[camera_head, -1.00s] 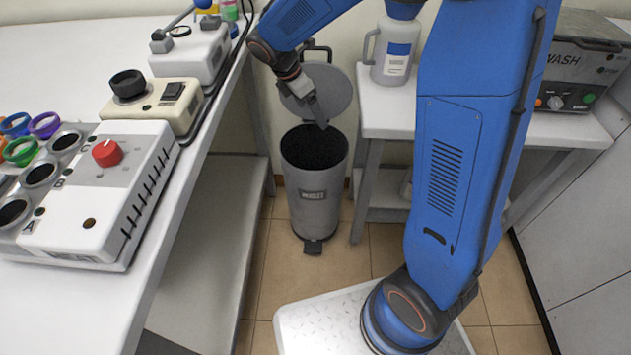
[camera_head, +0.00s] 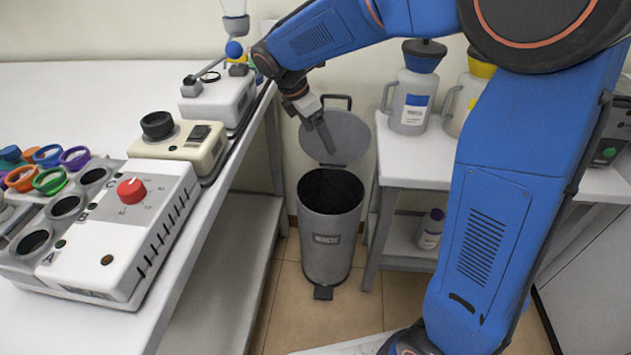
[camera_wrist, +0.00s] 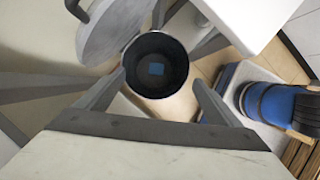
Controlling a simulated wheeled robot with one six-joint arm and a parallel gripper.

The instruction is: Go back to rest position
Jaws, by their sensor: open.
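My gripper (camera_head: 322,125) hangs at the end of my blue arm, pointing down above the grey waste bin (camera_head: 330,225), in front of its raised lid (camera_head: 350,135). In the wrist view the two fingers of my gripper (camera_wrist: 155,92) are spread apart with nothing between them. The open mouth of the bin (camera_wrist: 133,60) lies below and between them. A small blue item (camera_wrist: 156,69) shows inside the dark bin.
The left bench (camera_head: 90,85) holds a white device with a red knob (camera_head: 131,190), a beige device (camera_head: 175,150) and coloured rings (camera_head: 50,180). At right, a white side table (camera_head: 420,160) carries jugs (camera_head: 412,100). Tiled floor is clear around the bin.

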